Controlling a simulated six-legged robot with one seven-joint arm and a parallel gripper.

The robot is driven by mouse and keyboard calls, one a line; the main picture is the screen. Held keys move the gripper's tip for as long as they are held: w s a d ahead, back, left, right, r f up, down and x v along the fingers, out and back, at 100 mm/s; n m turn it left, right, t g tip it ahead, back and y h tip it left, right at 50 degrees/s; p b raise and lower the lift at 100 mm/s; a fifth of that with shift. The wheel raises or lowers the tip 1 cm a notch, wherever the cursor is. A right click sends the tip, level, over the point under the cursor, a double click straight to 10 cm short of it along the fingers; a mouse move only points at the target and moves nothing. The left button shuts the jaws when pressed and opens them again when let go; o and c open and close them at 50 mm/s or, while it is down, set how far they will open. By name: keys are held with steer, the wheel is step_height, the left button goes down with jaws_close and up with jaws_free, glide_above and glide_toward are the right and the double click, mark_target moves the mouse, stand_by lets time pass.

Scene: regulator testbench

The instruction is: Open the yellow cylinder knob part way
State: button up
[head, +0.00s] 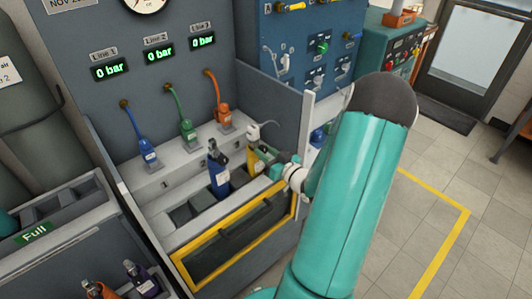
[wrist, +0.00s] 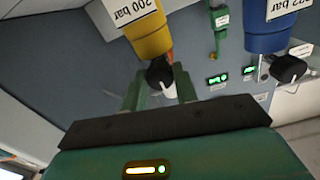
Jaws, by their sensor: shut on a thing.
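The yellow cylinder (wrist: 146,38) has a white label reading 200 bar in the wrist view. In the head view the yellow cylinder (head: 254,164) stands in the bench rack, partly hidden by my gripper. Its black knob (wrist: 159,73) sits at the cylinder's end, between the two green fingers of my gripper (wrist: 160,88). My gripper is shut on the knob, with a finger on each side. In the head view my gripper (head: 268,158) reaches the cylinder top from the right, and its fingertips are hard to make out.
A blue cylinder (head: 218,172) stands just left of the yellow one, and shows in the wrist view with its own black knob (wrist: 288,69). Blue, green (head: 187,130) and orange hoses hang behind. Three displays (head: 159,51) read 0 bar. A yellow-framed panel (head: 235,240) fronts the rack.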

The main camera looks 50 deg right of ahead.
steer(key=n, duration=0.6)
steer(key=shift+n, duration=0.3)
stand_by(0.5)
steer(key=o, duration=1)
steer(key=s, duration=0.4)
steer(key=s+a, duration=0.1)
steer(key=s, duration=0.8)
steer(key=shift+s+a, duration=0.25)
steer(key=shift+s, duration=0.15)
